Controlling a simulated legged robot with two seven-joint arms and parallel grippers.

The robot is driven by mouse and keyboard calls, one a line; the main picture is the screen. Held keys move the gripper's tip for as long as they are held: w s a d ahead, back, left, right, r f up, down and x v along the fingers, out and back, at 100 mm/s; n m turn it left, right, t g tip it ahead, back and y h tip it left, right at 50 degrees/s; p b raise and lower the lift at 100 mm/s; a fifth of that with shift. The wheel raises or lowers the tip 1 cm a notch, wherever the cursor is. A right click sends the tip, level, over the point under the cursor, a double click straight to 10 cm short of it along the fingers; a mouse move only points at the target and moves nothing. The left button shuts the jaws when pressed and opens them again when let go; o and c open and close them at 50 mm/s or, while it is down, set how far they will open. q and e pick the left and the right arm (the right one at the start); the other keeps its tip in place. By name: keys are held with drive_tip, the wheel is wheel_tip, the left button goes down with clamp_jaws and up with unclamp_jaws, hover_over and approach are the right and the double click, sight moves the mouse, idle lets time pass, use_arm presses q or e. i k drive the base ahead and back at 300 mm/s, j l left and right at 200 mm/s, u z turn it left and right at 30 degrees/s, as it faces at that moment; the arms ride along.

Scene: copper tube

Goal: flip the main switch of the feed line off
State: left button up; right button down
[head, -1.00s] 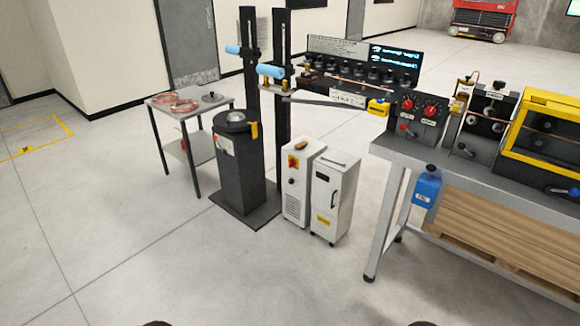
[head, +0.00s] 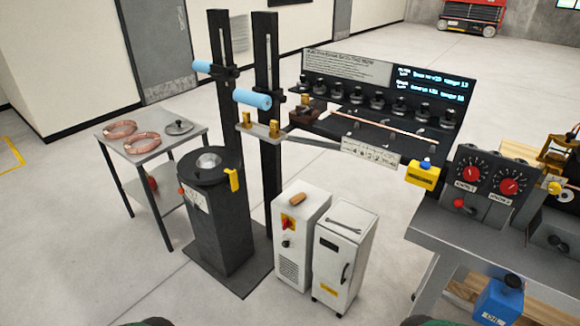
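A red rotary switch on a yellow plate (head: 288,222) is on the front of a white cabinet (head: 296,262) standing on the floor near the middle. It looks like a main switch, but its label and handle position are too small to read. A black knob (head: 287,243) sits below it. A wooden-handled item (head: 296,199) lies on the cabinet's top. Neither of my grippers is in view. Only dark rounded parts, probably of my arms, show at the bottom edge.
A second white cabinet (head: 338,262) stands close at right. A black drum stand (head: 222,225) and two posts are at left, beside a table (head: 112,147) with copper coils. A workbench (head: 455,238) with red dials (head: 471,174) is at right. The floor in front is clear.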

sight(286, 223)
drive_tip(key=i+j, duration=0.15)
drive_tip(key=i, duration=0.3)
drive_tip(key=i+j, duration=0.2)
drive_tip(key=i, duration=0.2)
drive_tip(key=i+j, duration=0.15)
drive_tip(key=i, duration=0.3)
drive_tip(key=i+j+z, duration=0.1)
drive_tip(key=i, duration=0.35)
drive_tip(key=i+j, duration=0.3)
drive_tip(key=i, duration=0.15)
